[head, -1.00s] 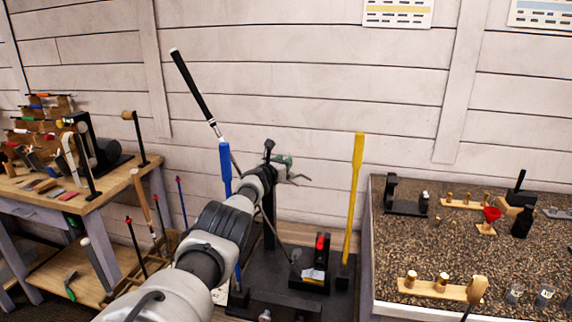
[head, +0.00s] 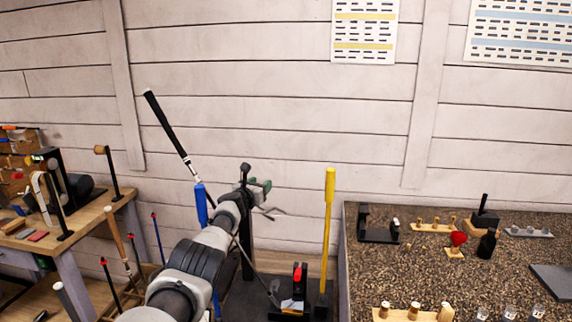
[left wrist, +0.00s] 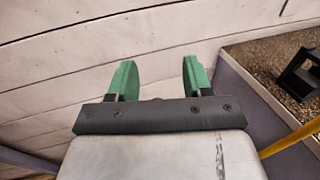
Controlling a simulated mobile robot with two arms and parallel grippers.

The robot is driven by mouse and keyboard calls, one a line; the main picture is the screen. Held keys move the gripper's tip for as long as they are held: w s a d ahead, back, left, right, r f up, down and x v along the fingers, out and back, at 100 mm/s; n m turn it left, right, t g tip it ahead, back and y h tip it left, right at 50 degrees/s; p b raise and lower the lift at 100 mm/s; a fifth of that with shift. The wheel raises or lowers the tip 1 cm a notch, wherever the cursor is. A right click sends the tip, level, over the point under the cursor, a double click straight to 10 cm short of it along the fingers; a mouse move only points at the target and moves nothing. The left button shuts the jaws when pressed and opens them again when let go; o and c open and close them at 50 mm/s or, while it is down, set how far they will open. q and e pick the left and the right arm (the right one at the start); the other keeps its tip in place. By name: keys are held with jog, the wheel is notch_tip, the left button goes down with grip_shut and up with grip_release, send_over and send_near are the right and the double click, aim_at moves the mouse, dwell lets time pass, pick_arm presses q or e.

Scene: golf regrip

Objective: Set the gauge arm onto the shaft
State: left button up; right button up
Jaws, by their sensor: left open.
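A golf club with a black grip (head: 166,122) leans tilted in the head view. Its thin shaft (head: 210,200) runs down to the right behind a blue upright piece (head: 201,204) and my left arm. My left gripper (head: 262,186) is near the top of a black upright post (head: 246,250). In the left wrist view the gripper (left wrist: 158,78) has its two green fingers wide apart. Only the wall shows between them, and it is empty. I cannot pick out the gauge arm with certainty. My right gripper is not in view.
A yellow upright piece (head: 328,230) stands right of my left arm, near a black holder with a red piece (head: 298,275). A wooden workbench (head: 95,212) is at left.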

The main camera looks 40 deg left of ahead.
pick_arm(q)
jog(key=w+d+r+p, duration=0.2)
jog(key=d+r+p, duration=0.4)
jog(key=d+p, duration=0.3)
jog(key=shift+w+d, duration=0.35)
jog(key=shift+d, duration=0.2)
jog(key=shift+o, duration=0.2)
jog(key=shift+r, duration=0.1)
